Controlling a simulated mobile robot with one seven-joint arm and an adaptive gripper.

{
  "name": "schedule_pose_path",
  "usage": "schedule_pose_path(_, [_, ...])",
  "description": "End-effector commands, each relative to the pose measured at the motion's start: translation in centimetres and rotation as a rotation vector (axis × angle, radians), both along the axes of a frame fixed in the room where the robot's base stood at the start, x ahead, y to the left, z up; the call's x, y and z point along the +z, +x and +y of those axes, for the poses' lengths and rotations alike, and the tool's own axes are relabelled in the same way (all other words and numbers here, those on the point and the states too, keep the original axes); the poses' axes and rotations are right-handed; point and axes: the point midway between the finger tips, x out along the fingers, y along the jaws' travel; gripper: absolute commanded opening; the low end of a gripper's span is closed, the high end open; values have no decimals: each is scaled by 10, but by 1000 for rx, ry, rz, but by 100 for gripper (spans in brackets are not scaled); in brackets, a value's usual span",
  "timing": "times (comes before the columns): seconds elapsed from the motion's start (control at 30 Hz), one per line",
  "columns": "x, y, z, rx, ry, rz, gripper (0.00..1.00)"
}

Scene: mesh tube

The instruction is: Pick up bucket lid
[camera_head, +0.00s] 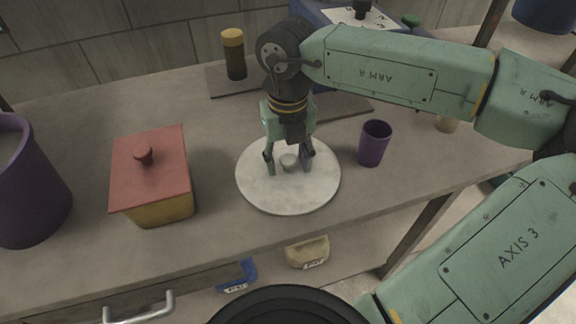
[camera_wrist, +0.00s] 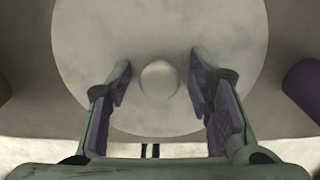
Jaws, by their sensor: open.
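The bucket lid (camera_head: 262,195) is a round, pale, flat disc with a small round knob (camera_head: 288,161) at its middle. It lies on the counter. My gripper (camera_head: 288,167) points down over the lid with its fingers open, one on each side of the knob. In the wrist view, the lid (camera_wrist: 165,28) fills most of the picture and the knob (camera_wrist: 160,79) sits between the two purple-padded fingers (camera_wrist: 158,88), with a gap on both sides. I cannot tell whether the fingertips touch the lid.
A purple cup (camera_head: 374,143) stands just right of the lid. A box with a red lid (camera_head: 150,170) stands to the left, and a large purple bucket (camera_head: 28,185) at the far left. A dark jar with a yellow top (camera_head: 234,55) is behind. The counter's front edge is close.

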Motion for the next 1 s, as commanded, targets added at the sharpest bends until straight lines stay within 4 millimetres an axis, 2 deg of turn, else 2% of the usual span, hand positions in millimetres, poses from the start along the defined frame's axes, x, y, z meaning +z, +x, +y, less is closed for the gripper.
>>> schedule_pose_path(0.17, [0,0,0,0,0,0,46])
schedule_pose_path(0.83, [0,0,0,0,0,0,1])
schedule_pose_path(1.0, [0,0,0,1,0,0,0])
